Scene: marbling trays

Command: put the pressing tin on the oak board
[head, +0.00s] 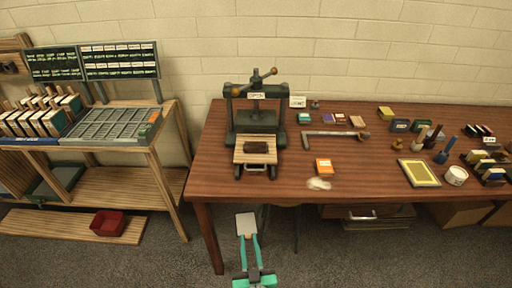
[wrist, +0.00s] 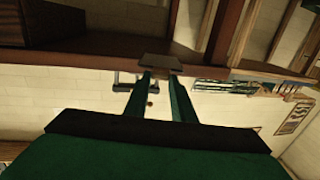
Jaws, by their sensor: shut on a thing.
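My gripper (head: 247,238) is low in front of the desk, in the lower middle of the head view. Its teal fingers are shut on a small, flat-topped pale block (head: 246,222), which I take to be the pressing tin. In the wrist view the gripper (wrist: 161,74) has the tin (wrist: 160,62) between its fingertips, its near side dark in shadow. A pale wooden board (head: 242,156), likely the oak board, lies on the front of the black press with a dark block on it. The tin is apart from it, nearer me and lower.
The press (head: 255,122) stands on the desk (head: 222,175). An orange box (head: 324,167) and a whitish lump (head: 318,184) lie right of it. Several small items fill the desk's right side. A type rack (head: 110,125) stands left; a red bin (head: 109,223) is below.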

